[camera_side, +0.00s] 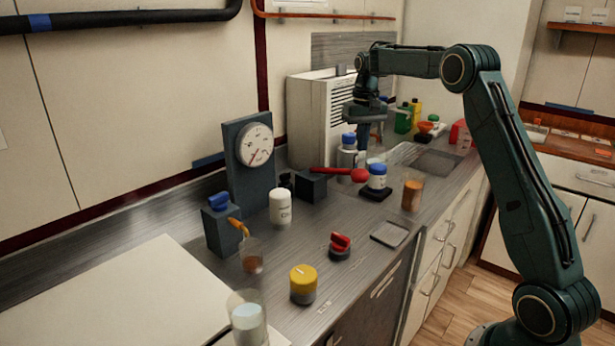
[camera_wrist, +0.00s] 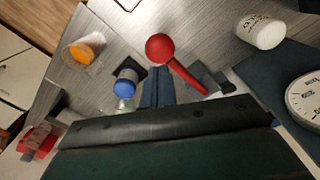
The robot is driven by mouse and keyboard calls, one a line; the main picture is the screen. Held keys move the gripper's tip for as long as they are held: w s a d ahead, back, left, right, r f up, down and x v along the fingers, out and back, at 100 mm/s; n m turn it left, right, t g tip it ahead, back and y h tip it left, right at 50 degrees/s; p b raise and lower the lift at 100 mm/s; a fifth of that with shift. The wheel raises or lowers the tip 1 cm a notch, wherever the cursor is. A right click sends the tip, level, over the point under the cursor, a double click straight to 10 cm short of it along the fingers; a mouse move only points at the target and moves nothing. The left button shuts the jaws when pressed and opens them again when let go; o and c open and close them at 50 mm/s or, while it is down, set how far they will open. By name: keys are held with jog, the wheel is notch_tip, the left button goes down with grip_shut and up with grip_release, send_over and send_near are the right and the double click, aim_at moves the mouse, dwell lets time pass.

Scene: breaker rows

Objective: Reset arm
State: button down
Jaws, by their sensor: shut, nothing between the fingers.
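My gripper (camera_side: 365,140) hangs from my green arm above the back right part of the counter, fingers pointing down. It is shut and empty. In the wrist view the closed fingers (camera_wrist: 158,88) show between a blue-capped bottle (camera_wrist: 125,84) and a red lever (camera_wrist: 184,75) with a ball end. In the side view the red lever (camera_side: 338,173) sticks out level to the right from a dark box (camera_side: 311,186). My fingers appear apart from the lever. No breaker rows can be made out.
The grey counter (camera_side: 190,228) holds a gauge on a dark stand (camera_side: 248,155), a white bottle (camera_side: 280,207), a yellow-lidded jar (camera_side: 303,284), a red knob (camera_side: 340,246), a beaker of orange contents (camera_side: 412,194) and a clear glass (camera_side: 247,318). A white vented unit (camera_side: 310,120) stands behind.

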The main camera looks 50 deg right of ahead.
jog(key=shift+r, duration=0.4)
jog(key=s+a+r+n+t, duration=0.1)
jog(key=s+a+r, duration=0.45)
jog(key=a, duration=0.25)
jog(key=s+a+r+n+t, duration=0.2)
jog(key=s+a+r, duration=0.2)
jog(key=s+a, duration=0.4)
jog(key=s+a+f+n+t, duration=0.1)
jog(key=s+a+f, duration=0.2)
jog(key=s, duration=0.6)
jog(key=s+a+f+n+t, duration=0.1)
jog(key=s+a+f+n, duration=0.1)
jog(key=s+a, duration=0.5)
jog(key=shift+s+a+f+t, duration=0.3)
jog(key=shift+s+f, duration=0.35)
jog(key=shift+s, duration=0.2)
